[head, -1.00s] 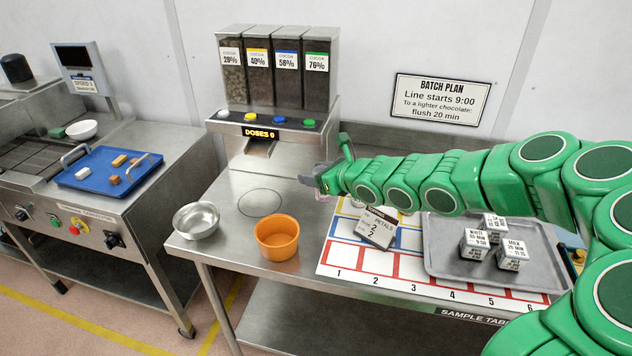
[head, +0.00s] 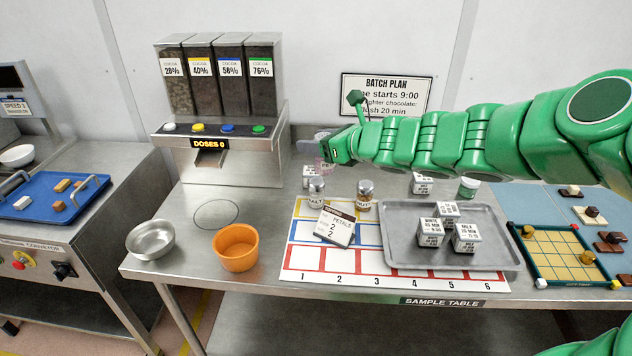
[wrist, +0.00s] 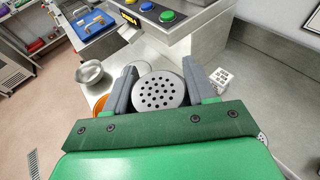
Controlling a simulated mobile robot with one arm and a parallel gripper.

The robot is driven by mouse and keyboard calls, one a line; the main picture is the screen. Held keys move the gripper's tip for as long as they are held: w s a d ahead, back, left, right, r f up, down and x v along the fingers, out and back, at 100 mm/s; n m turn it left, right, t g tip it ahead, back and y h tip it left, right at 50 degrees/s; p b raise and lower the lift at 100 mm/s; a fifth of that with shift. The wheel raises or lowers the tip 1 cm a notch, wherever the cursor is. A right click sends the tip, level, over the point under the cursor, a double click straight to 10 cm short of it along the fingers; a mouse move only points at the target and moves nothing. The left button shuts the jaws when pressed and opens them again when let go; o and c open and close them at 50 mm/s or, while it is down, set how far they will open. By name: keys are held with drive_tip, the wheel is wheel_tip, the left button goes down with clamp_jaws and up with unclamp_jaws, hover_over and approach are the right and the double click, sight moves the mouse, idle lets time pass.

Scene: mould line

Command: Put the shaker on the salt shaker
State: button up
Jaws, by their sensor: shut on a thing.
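My gripper (head: 318,145) is shut on a shaker with a round, perforated metal lid (wrist: 160,91), seen between the two fingers in the wrist view. In the head view the held shaker (head: 324,163) shows as a pinkish, see-through body below the fingers, above the back of the table. A clear shaker with a grey metal lid (head: 316,191) stands upright on the sample mat; its label is too small to read for certain, so I cannot tell if it is the salt shaker. A brown-filled jar (head: 364,195) stands to its right. The held shaker is apart from both.
A white cube (head: 309,177) stands behind the clear shaker. A grey tray (head: 400,250) holds white cubes. An orange bowl (head: 236,248) and a metal bowl (head: 150,239) are left. The dispenser (head: 215,130) stands behind.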

drive_tip(key=shift+s+d+r, duration=0.25)
drive_tip(key=shift+d, duration=0.3)
drive_tip(key=shift+w+a+f, duration=0.65)
drive_tip(key=shift+w+f, duration=1.5)
drive_tip(key=shift+w, duration=0.05)
drive_tip(key=shift+w+a+f, duration=0.7)
drive_tip(key=shift+w+f, duration=1.4)
drive_tip(key=shift+w, duration=0.1)
drive_tip(key=shift+w+a+f, duration=0.65)
drive_tip(key=shift+w+f, duration=1.5)
drive_tip(key=shift+w, duration=0.05)
drive_tip(key=shift+f, duration=0.1)
drive_tip(key=o, duration=1.1)
